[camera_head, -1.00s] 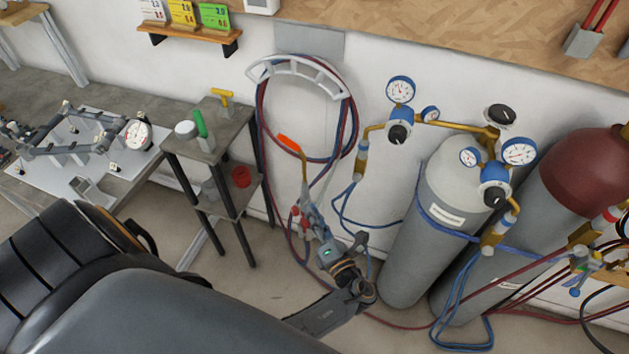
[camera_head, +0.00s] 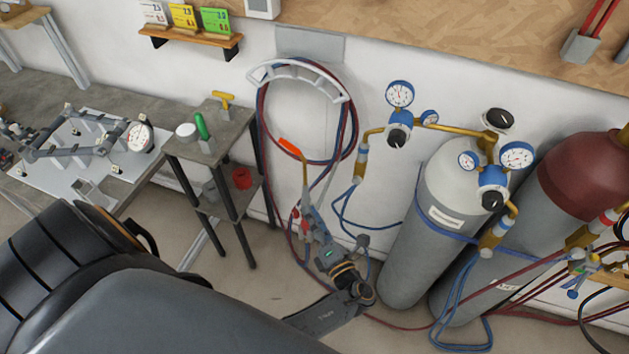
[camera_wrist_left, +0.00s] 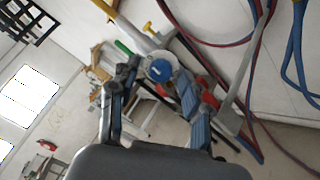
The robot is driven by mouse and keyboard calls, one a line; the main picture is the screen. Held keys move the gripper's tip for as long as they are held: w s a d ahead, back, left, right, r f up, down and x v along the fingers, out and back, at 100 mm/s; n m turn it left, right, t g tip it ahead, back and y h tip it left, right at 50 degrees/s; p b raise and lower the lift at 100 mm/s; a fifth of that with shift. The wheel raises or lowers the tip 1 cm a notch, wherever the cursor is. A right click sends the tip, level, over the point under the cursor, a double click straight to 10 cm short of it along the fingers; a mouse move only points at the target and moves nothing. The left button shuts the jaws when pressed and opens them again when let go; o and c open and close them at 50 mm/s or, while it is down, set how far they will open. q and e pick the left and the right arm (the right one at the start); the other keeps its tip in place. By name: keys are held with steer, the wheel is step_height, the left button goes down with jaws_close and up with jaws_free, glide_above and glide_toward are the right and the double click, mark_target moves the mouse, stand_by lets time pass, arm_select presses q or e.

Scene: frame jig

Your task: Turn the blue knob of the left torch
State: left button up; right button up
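The left torch hangs by the wall in the head view, with a brass neck (camera_head: 304,172) and an orange tip (camera_head: 288,146). My left gripper (camera_head: 306,222) is at its body and hides part of it. In the left wrist view, the blue knob (camera_wrist_left: 160,70) is a blue disc with a pale rim. It lies between the two fingertips of my left gripper (camera_wrist_left: 158,74), which stand apart on either side of it. I cannot tell whether they touch it. A red knob (camera_wrist_left: 206,93) is beside the right finger. My right gripper is not in view.
Red and blue hoses (camera_head: 352,115) hang on a wall hook around the torch. A small side table (camera_head: 222,135) stands to the left, gas cylinders (camera_head: 420,235) to the right. A second torch with a blue knob (camera_head: 573,294) is at the far right.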

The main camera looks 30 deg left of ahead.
arm_select(q)
steer(key=shift+r, duration=0.1)
step_height(320, 180, up, 10)
steer(key=shift+f, duration=0.1)
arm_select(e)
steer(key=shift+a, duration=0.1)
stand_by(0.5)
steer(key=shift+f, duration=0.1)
